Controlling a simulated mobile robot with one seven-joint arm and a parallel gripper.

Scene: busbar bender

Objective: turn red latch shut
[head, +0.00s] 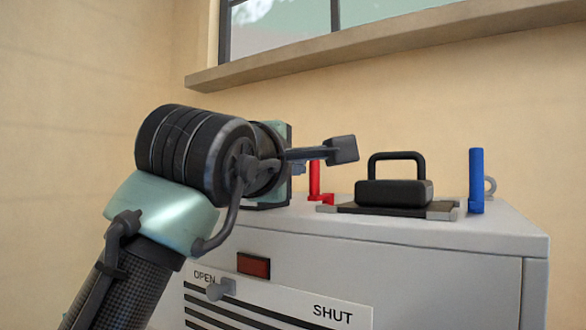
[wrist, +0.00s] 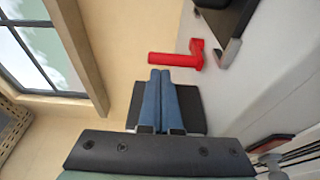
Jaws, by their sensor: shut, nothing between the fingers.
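The red latch (head: 314,180) stands on top of the grey cabinet, left of the black handled block, its bar upright. In the wrist view the red latch (wrist: 178,60) lies just beyond my fingertips, its bar reaching left from a short arm. My gripper (head: 299,168) is close to the left of the latch's bar in the head view, mostly hidden behind my wrist. In the wrist view my gripper (wrist: 160,75) shows two blue fingers shut together with nothing between them. I cannot tell whether the fingertips touch the bar.
The black block (head: 394,193) with a loop handle sits on a dark plate on the cabinet (head: 480,236). A blue upright latch (head: 476,180) stands at its right. The cabinet front has a red lamp (head: 254,265) and a knob (head: 218,290) by the word OPEN. A window ledge (head: 350,47) is above.

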